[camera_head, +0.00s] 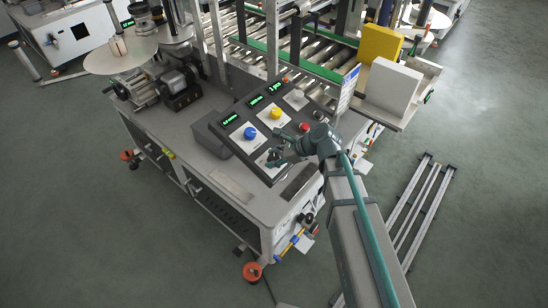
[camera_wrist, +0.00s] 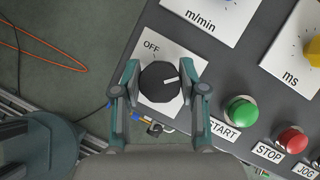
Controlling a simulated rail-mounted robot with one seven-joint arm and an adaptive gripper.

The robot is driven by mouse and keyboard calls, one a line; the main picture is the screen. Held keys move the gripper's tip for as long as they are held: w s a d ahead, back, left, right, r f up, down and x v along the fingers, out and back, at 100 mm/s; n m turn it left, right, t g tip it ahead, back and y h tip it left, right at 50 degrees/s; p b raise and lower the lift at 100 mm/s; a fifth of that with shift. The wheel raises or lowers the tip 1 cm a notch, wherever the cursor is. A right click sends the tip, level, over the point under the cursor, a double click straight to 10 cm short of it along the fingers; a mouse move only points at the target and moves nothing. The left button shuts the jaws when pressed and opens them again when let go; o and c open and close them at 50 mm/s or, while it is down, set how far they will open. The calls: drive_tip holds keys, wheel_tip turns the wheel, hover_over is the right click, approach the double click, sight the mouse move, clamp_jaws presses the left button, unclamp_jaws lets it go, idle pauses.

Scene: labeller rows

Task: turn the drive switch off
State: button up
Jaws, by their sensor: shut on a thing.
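The drive switch (camera_wrist: 161,84) is a black round knob on a white plate (camera_wrist: 155,32) in the wrist view. Its white pointer mark aims right and slightly up. The word OFF is printed above and left of the knob, so the pointer is turned away from it. Any other label on the plate is hidden. My gripper (camera_wrist: 160,75) is shut on the knob, one finger on its left side and one on its right. In the head view my gripper (camera_head: 277,157) is at the panel's near edge and hides the knob.
The sloped dark panel (camera_head: 240,142) also carries a blue knob (camera_head: 250,133), a yellow knob (camera_head: 275,113) and a red button (camera_head: 304,127). In the wrist view, a green START button (camera_wrist: 240,111) and a red STOP button (camera_wrist: 291,139) lie right of my gripper.

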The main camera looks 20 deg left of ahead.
drive_tip(key=shift+n, duration=0.4)
drive_tip(key=n+g+h, duration=0.1)
drive_tip(key=n+g, duration=0.1)
drive_tip(key=n, duration=0.2)
drive_tip(key=shift+w, duration=0.15)
drive_tip(key=n+g, duration=0.1)
drive_tip(key=n, duration=0.1)
drive_tip(key=n+h, duration=0.1)
drive_tip(key=n, duration=0.1)
drive_tip(key=shift+n+g, duration=0.4)
drive_tip(key=n+g+h, duration=0.1)
drive_tip(key=n+h, duration=0.1)
drive_tip(key=n, duration=0.2)
drive_tip(key=shift+n, duration=0.3)
drive_tip(key=n+h, duration=0.2)
drive_tip(key=n, duration=0.2)
drive_tip(key=shift+b, duration=0.35)
drive_tip(key=o, duration=1.1)
drive_tip(key=shift+o, duration=0.2)
